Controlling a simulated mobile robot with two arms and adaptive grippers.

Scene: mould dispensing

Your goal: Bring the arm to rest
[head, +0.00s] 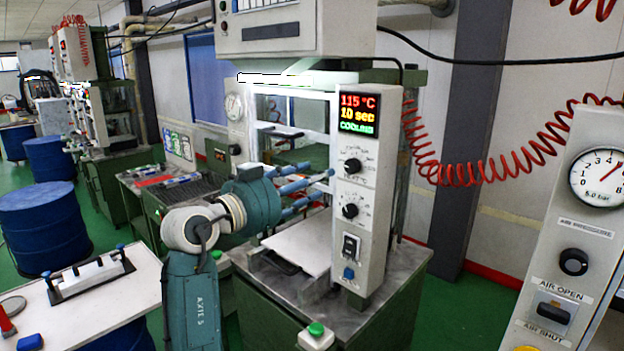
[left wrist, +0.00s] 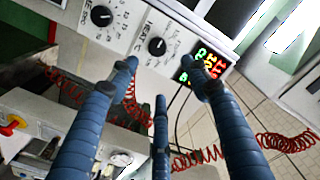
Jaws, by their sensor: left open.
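My left arm rises from the bottom of the head view and bends right at the wrist. Its gripper (head: 318,188) is open, with blue fingers pointing right at the front of the press (head: 348,268). The fingertips overlap the left edge of the white control panel (head: 372,225) in the picture; whether they touch it I cannot tell. In the left wrist view, the gripper (left wrist: 155,80) has three spread blue fingers with nothing held between them. The control panel (left wrist: 165,22) with knobs and lit display lies beyond the fingertips. My right gripper is not in view.
The display (head: 358,114) reads 115 °C and 10 sec. A white plate (head: 303,243) lies below the fingers. A table (head: 110,312) with a fixture (head: 90,276) stands left, a blue drum (head: 42,228) behind it. An air pressure panel (head: 590,220) stands right, with red coiled hose (head: 470,177) behind.

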